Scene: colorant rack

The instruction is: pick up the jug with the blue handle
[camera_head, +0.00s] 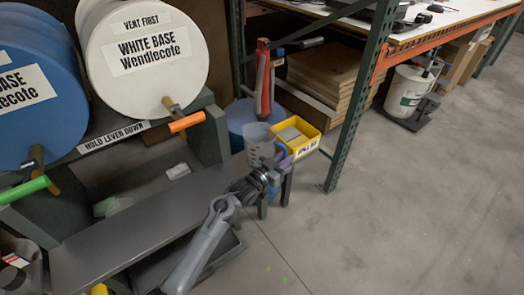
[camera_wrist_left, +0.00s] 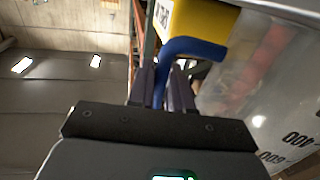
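The clear jug (camera_head: 257,135) with printed marks stands at the far end of the grey bench, beside the yellow bin. Its blue handle (camera_head: 281,149) faces my left gripper (camera_head: 272,161), which comes in low from the front. In the left wrist view the handle (camera_wrist_left: 159,84) passes between the two dark fingers of my left gripper (camera_wrist_left: 163,85), close to both. I cannot tell whether they press on it. The jug's cloudy wall (camera_wrist_left: 245,90) fills the right side of that view. The head view partly hides the fingertips behind the wrist. My right gripper is not in view.
A yellow bin (camera_head: 311,145) stands right beside the jug, with a green rack post (camera_head: 352,115) to its right. White (camera_head: 135,85) and blue (camera_head: 30,125) drums with levers stand at the left. The bench top (camera_head: 130,235) is largely clear; open floor lies to the right.

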